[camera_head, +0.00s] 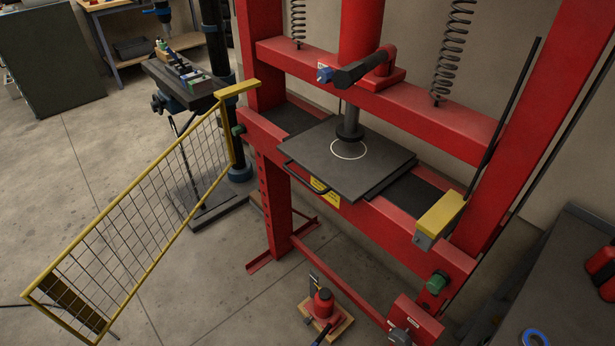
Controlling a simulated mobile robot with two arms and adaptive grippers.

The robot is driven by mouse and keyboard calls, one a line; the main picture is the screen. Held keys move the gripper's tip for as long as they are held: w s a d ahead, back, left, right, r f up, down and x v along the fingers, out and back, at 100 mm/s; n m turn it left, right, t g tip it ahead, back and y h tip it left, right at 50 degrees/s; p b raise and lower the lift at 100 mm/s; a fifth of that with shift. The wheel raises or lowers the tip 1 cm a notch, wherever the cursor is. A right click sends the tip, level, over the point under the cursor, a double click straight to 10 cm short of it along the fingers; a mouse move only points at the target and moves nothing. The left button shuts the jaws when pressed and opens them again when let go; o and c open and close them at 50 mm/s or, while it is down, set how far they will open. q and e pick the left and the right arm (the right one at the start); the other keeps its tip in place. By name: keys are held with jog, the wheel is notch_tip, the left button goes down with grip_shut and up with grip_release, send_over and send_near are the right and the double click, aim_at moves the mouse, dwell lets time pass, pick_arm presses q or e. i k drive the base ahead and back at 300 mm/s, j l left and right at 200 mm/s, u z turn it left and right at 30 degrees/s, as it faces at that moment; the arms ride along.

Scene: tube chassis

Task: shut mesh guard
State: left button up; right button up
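The mesh guard (150,207) has a yellow frame with a wire grid. It stands open, swung out from the left side of the red press (262,130) toward the lower left. Its hinge side meets the press at a yellow bracket (237,89). A yellow block (439,214) sits on the press's right side, apart from the guard's free end. The front of the press is uncovered, with a dark plate (345,165) under the ram. Neither of my grippers shows in the head view.
A red bottle jack (323,305) stands on a wooden board on the floor before the press. A dark drill stand (205,90) is behind the guard. A dark bench (565,280) is at the right. Concrete floor is open beneath and around the guard.

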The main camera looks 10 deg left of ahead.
aim_at(47, 282)
jog(key=j+z, duration=0.1)
jog(key=j, duration=0.2)
jog(key=k+j, duration=0.15)
jog(key=j, duration=0.2)
jog(key=j+z, duration=0.2)
jog(key=j, duration=0.6)
jog(key=j+z, duration=0.2)
jog(key=j, duration=0.6)
jog(key=j+z, duration=0.25)
jog(key=j, duration=0.6)
jog(key=k, duration=0.05)
